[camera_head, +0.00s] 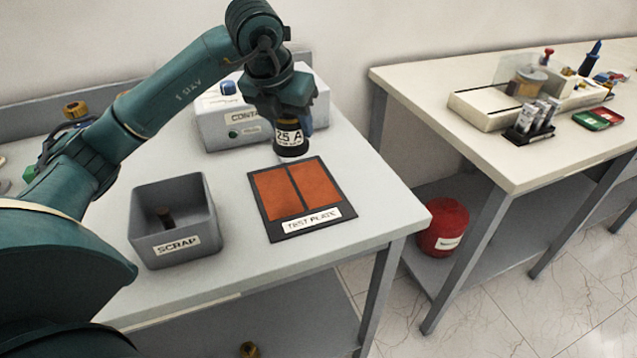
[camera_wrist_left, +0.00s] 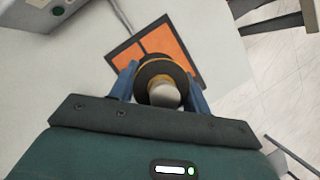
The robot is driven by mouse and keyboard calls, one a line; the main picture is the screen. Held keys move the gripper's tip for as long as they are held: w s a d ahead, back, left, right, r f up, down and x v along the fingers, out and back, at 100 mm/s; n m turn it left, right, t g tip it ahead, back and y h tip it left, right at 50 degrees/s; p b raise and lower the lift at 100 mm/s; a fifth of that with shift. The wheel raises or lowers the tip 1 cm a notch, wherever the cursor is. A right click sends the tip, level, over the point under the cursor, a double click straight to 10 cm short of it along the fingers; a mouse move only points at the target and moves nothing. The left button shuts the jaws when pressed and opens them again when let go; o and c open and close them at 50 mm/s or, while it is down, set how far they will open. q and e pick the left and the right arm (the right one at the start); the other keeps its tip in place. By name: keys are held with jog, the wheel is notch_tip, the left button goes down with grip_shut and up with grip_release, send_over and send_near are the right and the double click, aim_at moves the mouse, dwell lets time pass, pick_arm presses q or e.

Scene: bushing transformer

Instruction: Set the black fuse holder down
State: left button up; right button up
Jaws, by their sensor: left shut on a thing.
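The black fuse holder (camera_head: 291,138) has a white "25 A" label and a pale lower end. My left gripper (camera_head: 292,112) is shut on it and holds it upright at the back edge of the test plate. In the left wrist view the holder (camera_wrist_left: 160,77) is seen from above as a dark disc with a yellowish ring, between the blue fingers of my gripper (camera_wrist_left: 158,85). The test plate (camera_head: 300,218) has two orange pads with a dark frame. I cannot tell whether the holder's lower end touches anything. My right gripper is not in view.
A grey scrap bin (camera_head: 175,245) with a small dark piece inside stands left of the plate. A light grey box (camera_head: 225,125) stands behind the gripper. A second table (camera_head: 500,160) at right carries several items. A red container (camera_head: 443,226) sits on its lower shelf.

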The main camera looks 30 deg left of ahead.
pick_arm(q)
jog(key=shift+w+d+f, duration=0.1)
jog(key=shift+w+f, duration=0.05)
jog(key=shift+f, duration=0.1)
notch_tip(320, 180, down, 9)
jog(key=shift+p, duration=0.3)
jog(key=shift+f, duration=0.25)
jog(key=shift+f+b, duration=0.25)
jog(key=shift+b, duration=0.05)
jog(key=o, duration=1.1)
jog(key=shift+r, duration=0.1)
